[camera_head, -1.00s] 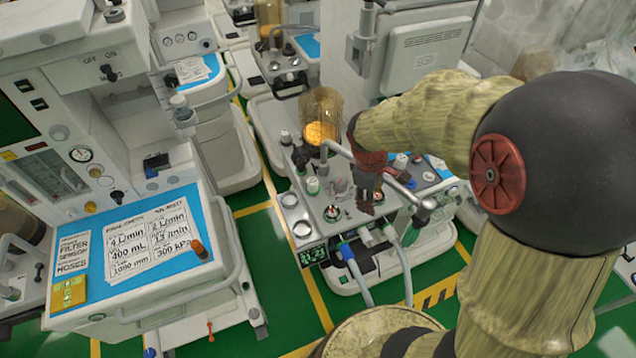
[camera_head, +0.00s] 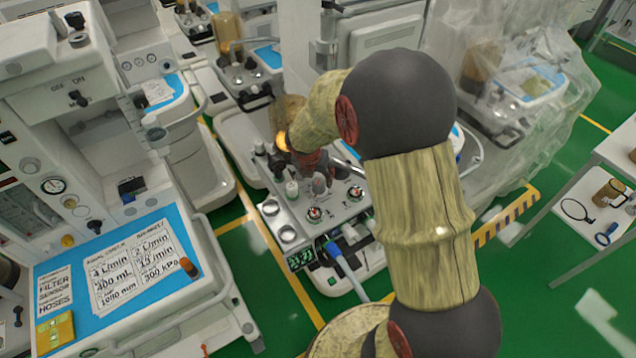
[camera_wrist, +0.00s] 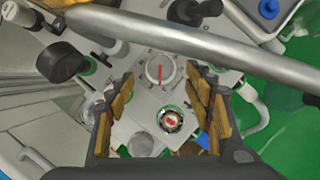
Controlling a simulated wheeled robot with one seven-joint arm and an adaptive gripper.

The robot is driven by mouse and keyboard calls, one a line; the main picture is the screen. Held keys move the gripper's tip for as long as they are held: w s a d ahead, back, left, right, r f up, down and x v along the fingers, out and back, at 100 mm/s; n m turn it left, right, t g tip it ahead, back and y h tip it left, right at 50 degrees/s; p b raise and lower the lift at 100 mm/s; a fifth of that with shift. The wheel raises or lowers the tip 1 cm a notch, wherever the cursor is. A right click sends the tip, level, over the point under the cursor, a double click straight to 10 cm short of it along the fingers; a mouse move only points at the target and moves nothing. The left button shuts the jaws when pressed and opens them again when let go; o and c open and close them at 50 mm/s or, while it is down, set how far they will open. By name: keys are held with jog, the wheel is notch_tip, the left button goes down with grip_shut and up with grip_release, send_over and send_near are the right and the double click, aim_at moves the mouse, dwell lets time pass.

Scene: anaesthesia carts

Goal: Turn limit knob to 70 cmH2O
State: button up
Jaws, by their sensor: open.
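The cart's metal panel (camera_head: 335,208) carries two small round controls with red centres, one at the front (camera_head: 315,213) and one to its right (camera_head: 355,192). I cannot read a limit scale or tell which control is the limit knob. My gripper (camera_wrist: 160,82) is open and empty above the panel in the wrist view. A white round dial with a red pointer (camera_wrist: 160,70) shows between its fingertips. A red-centred round control (camera_wrist: 171,121) lies nearer, between the fingers. In the head view my arm partly hides the gripper and the panel's back.
A silver metal tube (camera_wrist: 200,38) crosses close above the panel. A black knob-like part (camera_wrist: 62,62) stands left of my fingers. Another cart with a paper sheet (camera_head: 135,265) stands left.

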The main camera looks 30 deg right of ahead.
aim_at(319, 181)
jog(key=b+x, duration=0.2)
jog(key=x, duration=0.5)
jog(key=shift+s, duration=0.1)
jog(key=shift+c, duration=1.2)
jog(key=c, duration=0.9)
